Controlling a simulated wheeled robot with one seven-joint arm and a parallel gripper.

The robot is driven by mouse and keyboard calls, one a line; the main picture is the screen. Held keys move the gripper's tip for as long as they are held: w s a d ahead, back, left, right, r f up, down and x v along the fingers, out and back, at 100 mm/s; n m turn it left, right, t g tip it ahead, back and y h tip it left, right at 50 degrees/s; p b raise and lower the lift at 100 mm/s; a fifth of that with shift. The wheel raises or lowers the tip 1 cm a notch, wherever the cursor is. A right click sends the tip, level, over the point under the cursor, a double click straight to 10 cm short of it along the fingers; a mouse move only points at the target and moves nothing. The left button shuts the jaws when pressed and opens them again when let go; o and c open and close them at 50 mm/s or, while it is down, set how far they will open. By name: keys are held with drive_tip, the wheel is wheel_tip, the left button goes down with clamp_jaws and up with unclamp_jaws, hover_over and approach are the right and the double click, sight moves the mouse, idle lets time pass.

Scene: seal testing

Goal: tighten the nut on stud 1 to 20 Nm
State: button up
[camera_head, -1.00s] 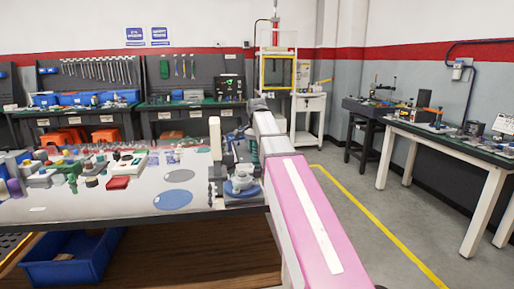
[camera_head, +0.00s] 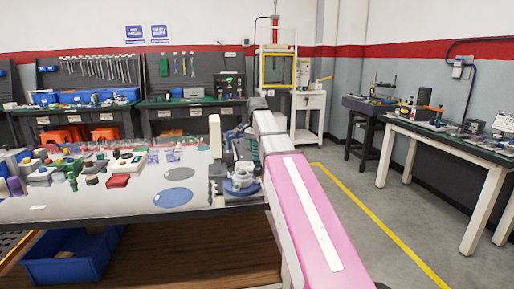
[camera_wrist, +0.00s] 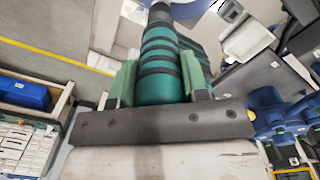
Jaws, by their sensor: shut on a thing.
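In the wrist view my gripper (camera_wrist: 160,82) has its two green fingers closed on a teal handle with black bands (camera_wrist: 160,55), probably the torque wrench. The handle runs up and away out of the top of the picture, so its working end is out of view. In the head view my pink arm reaches to the right end of the near table and hides most of my gripper. A test fixture with a round blue base (camera_head: 241,188) stands at that end of the table. I cannot make out stud 1, its nut or a torque reading.
The near table (camera_head: 120,210) holds many small parts on its left, with a blue disc (camera_head: 173,197) nearer the fixture. A blue bin (camera_head: 75,260) is below the table. A white-legged bench (camera_head: 455,150) stands at the right. Open floor lies between.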

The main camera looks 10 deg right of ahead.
drive_tip(key=shift+f, duration=0.8)
idle(1.4)
drive_tip(key=shift+r, duration=2.5)
